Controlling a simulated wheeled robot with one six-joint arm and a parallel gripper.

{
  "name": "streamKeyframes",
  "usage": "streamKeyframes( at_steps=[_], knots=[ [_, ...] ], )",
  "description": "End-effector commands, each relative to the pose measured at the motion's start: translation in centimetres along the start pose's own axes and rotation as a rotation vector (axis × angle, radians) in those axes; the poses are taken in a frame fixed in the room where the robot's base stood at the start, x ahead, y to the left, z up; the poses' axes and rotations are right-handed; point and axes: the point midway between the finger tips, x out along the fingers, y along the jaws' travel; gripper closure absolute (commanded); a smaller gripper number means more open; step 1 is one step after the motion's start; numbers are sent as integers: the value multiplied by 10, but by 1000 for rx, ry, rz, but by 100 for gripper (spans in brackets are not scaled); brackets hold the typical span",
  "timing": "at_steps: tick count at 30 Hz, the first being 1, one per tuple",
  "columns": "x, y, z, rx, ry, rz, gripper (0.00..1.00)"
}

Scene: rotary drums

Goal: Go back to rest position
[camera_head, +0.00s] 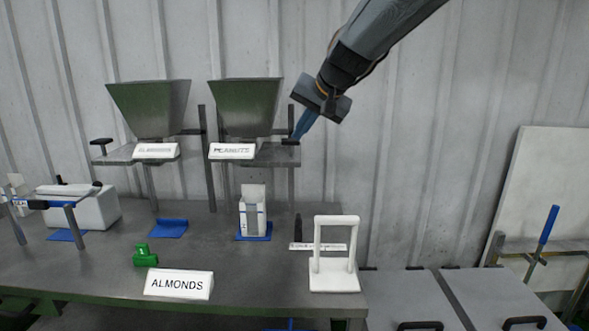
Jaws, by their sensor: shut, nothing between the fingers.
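My gripper (304,126) hangs from my arm, which comes in from the top right. Its blue fingers point down and left and are shut with nothing between them. The fingertips are at the right end of the peanuts hopper's shelf, close to a dark handle (291,142); I cannot tell whether they touch it. The green peanuts hopper (246,105) stands just left of the gripper, with a white label (232,151) in front.
A second green hopper (149,108) stands further left. The grey table (215,265) holds an ALMONDS sign (179,284), a green piece (145,256), a white container (253,212) on a blue pad and a white frame (335,255). A blue-handled lever (548,225) stands at right. Space right of the gripper is clear.

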Motion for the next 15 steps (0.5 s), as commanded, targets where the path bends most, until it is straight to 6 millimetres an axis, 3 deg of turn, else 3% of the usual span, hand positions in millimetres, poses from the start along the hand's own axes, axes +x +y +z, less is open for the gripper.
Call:
streamKeyframes(
  at_steps=[8, 15],
  knots=[
    [15, 49, 41, -23, -50, 78, 100],
    [27, 122, 102, -54, -126, 187, 100]
  ],
)
